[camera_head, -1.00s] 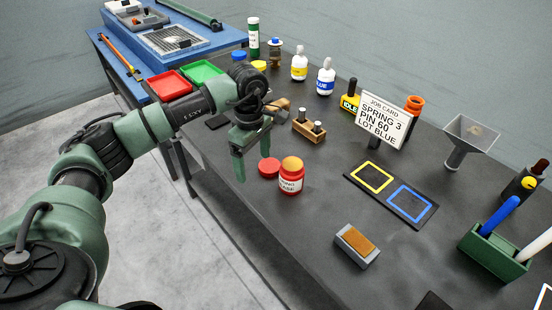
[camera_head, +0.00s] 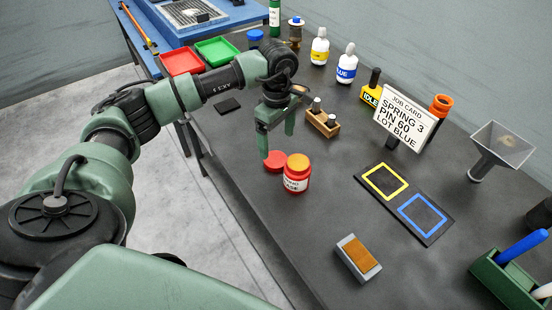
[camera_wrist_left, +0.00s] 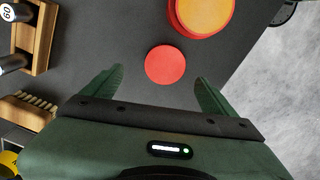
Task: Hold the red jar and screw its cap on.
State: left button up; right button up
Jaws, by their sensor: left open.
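The red jar (camera_head: 296,183) stands upright on the dark bench, uncapped, with an orange-yellow top showing and a white label. Its red cap (camera_head: 273,161) lies flat on the bench just left of and behind it. My left gripper (camera_head: 277,143) is open and empty, fingers pointing down above the cap. In the left wrist view the cap (camera_wrist_left: 165,65) appears between the open fingertips (camera_wrist_left: 158,75), with no contact visible. The jar (camera_wrist_left: 182,22) is just beyond it, cut off by the top edge. My right gripper is not in view.
A wooden block with metal pins (camera_head: 323,122) stands behind the jar. A grey block with a tan top (camera_head: 357,258) is in front. Bench around the jar's front is clear.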

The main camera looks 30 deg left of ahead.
aim_at(275, 159)
pick_arm(q)
jog(key=shift+f, duration=0.5)
jog(key=shift+s+f, duration=0.1)
jog(key=shift+f, duration=0.05)
jog(key=f, duration=0.1)
jog(key=f+p, duration=0.1)
jog(key=f, duration=0.1)
jog(key=f+p, duration=0.1)
jog(key=shift+s+f, duration=0.25)
jog(key=shift+s, duration=0.1)
jog(key=shift+f, duration=0.25)
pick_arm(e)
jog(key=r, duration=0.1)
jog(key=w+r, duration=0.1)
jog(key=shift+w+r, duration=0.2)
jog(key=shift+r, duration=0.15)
pick_arm(q)
jog(key=shift+c, duration=0.2)
jog(key=c, duration=1.4)
